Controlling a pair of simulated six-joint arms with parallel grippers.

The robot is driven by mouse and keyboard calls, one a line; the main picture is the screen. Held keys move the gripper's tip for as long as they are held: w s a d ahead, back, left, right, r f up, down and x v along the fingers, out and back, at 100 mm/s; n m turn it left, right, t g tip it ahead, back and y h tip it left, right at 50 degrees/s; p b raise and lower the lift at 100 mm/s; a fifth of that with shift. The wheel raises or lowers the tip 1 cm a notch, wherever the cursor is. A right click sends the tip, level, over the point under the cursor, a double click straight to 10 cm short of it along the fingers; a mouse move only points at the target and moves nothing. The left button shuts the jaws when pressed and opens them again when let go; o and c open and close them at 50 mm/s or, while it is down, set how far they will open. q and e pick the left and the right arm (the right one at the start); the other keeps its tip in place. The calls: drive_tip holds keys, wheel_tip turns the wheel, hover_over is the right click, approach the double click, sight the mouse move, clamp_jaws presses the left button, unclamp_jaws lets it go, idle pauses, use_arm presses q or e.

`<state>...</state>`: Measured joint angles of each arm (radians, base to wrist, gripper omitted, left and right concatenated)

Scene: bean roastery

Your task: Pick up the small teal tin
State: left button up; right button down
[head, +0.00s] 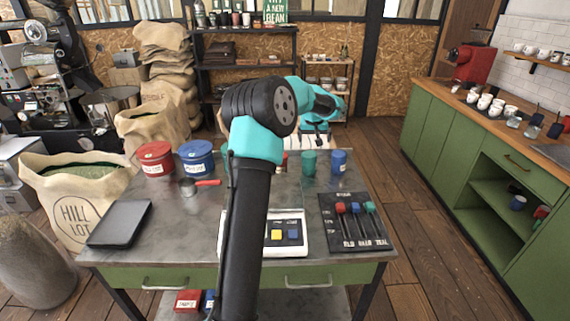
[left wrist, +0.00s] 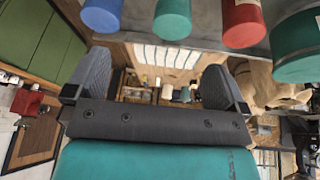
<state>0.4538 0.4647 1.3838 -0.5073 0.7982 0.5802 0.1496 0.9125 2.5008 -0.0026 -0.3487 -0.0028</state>
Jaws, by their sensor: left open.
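The small teal tin (head: 308,164) stands upright towards the far side of the metal table, between a small blue tin (head: 339,161) and a small red tin mostly hidden by my arm. In the left wrist view the small teal tin (left wrist: 173,18) hangs inverted at the top edge, between the blue tin (left wrist: 101,14) and the red tin (left wrist: 243,22). My left gripper (head: 318,128) is just behind and above the small teal tin in the head view. Its two fingers (left wrist: 154,85) are apart with no tin between them. My right gripper is not in view.
A large teal tin (left wrist: 299,45) is near the red one. Large red (head: 155,159) and blue (head: 197,159) tins, a red-handled scoop (head: 190,188) and a dark tablet (head: 120,222) stand left.

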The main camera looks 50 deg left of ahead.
sight(309, 155)
use_arm(q)
drive_tip(key=shift+s+a+r, duration=0.3)
drive_tip(key=shift+a, duration=0.15)
drive_tip(key=shift+s+a+r, duration=0.25)
drive_tip(key=shift+s+a, duration=0.05)
drive_tip(key=shift+a, duration=0.15)
drive_tip(key=x, duration=1.2)
drive_tip(key=shift+w+f, duration=0.1)
drive_tip(key=shift+x, duration=2.6)
drive_tip(key=shift+a, duration=0.2)
